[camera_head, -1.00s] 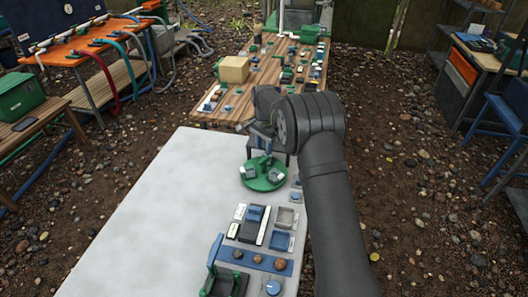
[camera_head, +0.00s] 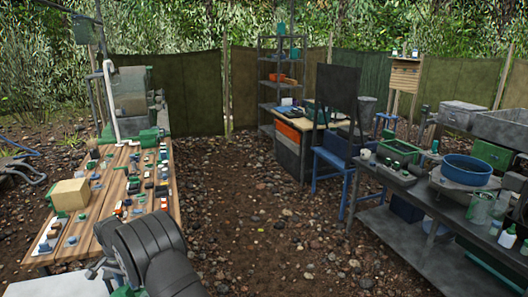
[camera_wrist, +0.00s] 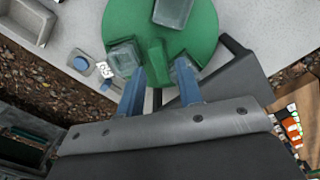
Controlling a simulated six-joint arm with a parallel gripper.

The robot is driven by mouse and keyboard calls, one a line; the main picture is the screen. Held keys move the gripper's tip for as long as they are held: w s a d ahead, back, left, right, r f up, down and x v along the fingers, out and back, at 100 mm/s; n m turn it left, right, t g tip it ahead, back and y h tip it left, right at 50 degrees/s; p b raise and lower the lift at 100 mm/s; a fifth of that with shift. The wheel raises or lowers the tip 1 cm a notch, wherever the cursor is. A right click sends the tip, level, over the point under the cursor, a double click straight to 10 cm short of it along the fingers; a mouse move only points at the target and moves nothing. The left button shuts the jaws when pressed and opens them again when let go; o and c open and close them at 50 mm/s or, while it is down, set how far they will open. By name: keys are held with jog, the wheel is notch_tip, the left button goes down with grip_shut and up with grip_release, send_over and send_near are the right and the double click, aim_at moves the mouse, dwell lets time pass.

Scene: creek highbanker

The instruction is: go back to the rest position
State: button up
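My gripper (camera_wrist: 158,76) shows in the wrist view with two blue fingers spread apart. It is open, and no object is clamped between the fingers. Beyond the fingertips is a round green plate (camera_wrist: 205,50) on the pale table, with an upright green piece (camera_wrist: 157,55) seen between the fingers. Two clear grey-green blocks sit on the plate, one near the left finger (camera_wrist: 124,55) and one at the top (camera_wrist: 172,12). In the head view my dark arm is at the lower left and the fingertips cannot be made out.
The wooden table (camera_head: 105,235) on the left carries many small parts and a tan box (camera_head: 70,195). On the right, a grey bench (camera_head: 425,200) holds a blue basin (camera_head: 467,170). Gravel ground between them is open. A grey tray (camera_wrist: 30,18) lies near the plate.

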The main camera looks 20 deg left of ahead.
jog(key=shift+f, duration=0.9)
jog(key=shift+r+n, duration=0.1)
jog(key=shift+n, duration=0.5)
jog(key=shift+r, duration=0.3)
